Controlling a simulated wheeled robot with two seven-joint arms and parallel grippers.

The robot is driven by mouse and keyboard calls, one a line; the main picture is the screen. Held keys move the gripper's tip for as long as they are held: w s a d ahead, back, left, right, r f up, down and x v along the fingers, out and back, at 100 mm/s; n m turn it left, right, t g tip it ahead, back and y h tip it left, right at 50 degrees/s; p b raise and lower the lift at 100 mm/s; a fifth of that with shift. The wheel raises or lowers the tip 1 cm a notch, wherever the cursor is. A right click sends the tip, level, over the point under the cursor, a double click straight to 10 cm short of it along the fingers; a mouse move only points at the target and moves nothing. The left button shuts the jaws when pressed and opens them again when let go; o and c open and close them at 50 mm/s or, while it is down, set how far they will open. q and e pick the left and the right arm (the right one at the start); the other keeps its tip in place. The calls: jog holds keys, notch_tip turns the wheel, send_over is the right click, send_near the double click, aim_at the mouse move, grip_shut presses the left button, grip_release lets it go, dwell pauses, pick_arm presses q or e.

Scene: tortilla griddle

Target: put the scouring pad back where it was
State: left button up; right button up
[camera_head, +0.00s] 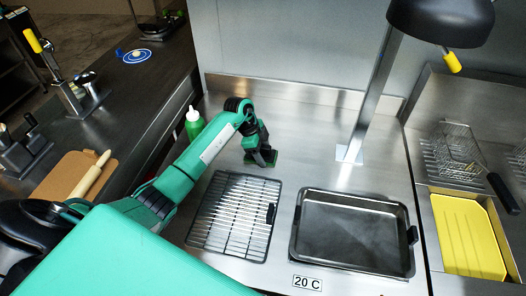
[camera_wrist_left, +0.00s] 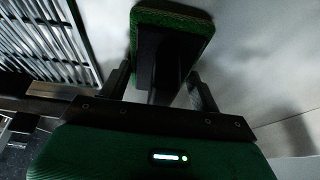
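The scouring pad (camera_wrist_left: 172,18) is a green pad with a black handle block. In the head view the pad (camera_head: 273,164) shows as a small dark green edge on the steel counter, behind the wire rack, mostly covered by my gripper. My left gripper (camera_head: 262,153) is right above it, pointing down. In the left wrist view my left gripper (camera_wrist_left: 162,88) has its fingers apart, one on each side of the black handle, with gaps visible between fingers and handle. My right gripper is not in view.
A wire rack (camera_head: 205,240) and a steel tray (camera_head: 347,278) lie in front. A green bottle (camera_head: 194,124) stands left of my gripper. A lamp post (camera_head: 372,100) rises at the right. The counter between gripper and post is clear.

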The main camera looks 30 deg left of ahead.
pick_arm(q)
jog(key=o, duration=0.4)
jog(key=shift+f, duration=0.15)
jog(key=shift+c, duration=0.2)
jog(key=shift+s, duration=0.1)
jog(key=shift+r, duration=0.25)
jog(key=b+v, duration=0.2)
jog(key=v, duration=0.8)
jog(key=shift+a+r, duration=0.15)
jog(key=shift+r, duration=0.2)
jog(key=shift+a+r, duration=0.25)
jog(key=shift+r, duration=0.35)
